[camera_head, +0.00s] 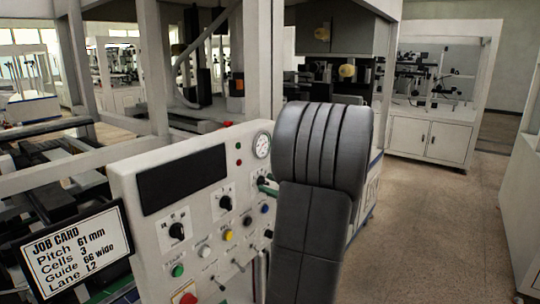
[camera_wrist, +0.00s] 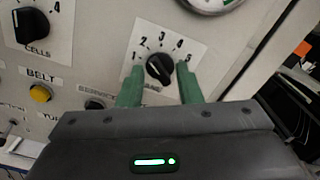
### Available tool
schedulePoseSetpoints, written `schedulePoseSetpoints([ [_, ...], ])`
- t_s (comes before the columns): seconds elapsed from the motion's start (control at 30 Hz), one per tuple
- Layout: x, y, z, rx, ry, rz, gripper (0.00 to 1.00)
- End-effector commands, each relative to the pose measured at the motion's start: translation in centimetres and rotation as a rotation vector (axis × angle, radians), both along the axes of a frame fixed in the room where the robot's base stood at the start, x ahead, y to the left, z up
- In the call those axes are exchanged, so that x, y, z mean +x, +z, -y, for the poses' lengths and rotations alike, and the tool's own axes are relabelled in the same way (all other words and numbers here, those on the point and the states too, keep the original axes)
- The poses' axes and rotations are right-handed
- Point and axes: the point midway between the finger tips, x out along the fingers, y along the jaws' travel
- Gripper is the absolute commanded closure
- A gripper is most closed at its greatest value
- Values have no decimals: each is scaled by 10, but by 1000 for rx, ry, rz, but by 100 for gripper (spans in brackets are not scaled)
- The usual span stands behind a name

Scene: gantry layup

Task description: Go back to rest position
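My gripper (camera_wrist: 160,80) is at the control panel (camera_head: 150,190). Its two green fingers stand apart on either side of a black rotary knob (camera_wrist: 159,69), with a small gap to the knob on each side. The knob sits on a white plate numbered 1 to 5; its label is partly hidden and ends in "ANE". I cannot tell for sure which number it points at. In the head view my dark arm covers the right part of the panel, and a green finger (camera_head: 266,186) shows at its left edge.
A job card (camera_head: 78,250) reads Pitch 61 mm, Cells 3, Guide 66 wide, Lane L2. A gauge (camera_head: 261,145) tops the panel. The wrist view shows a CELLS knob (camera_wrist: 30,26) and a yellow BELT button (camera_wrist: 41,93). Open floor (camera_head: 430,220) lies right; a white cabinet (camera_head: 432,138) stands behind.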

Motion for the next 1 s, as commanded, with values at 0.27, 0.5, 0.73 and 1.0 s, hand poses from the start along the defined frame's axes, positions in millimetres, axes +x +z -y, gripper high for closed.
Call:
schedulePoseSetpoints([
  [0.27, 0, 5, 0, 93, 0, -130, 68],
  [0.5, -29, -2, 42, 88, -5, -119, 68],
  [0.73, -54, -2, 76, 88, -5, -119, 68],
  [1.0, -75, -1, 104, 88, -2, -120, 68],
])
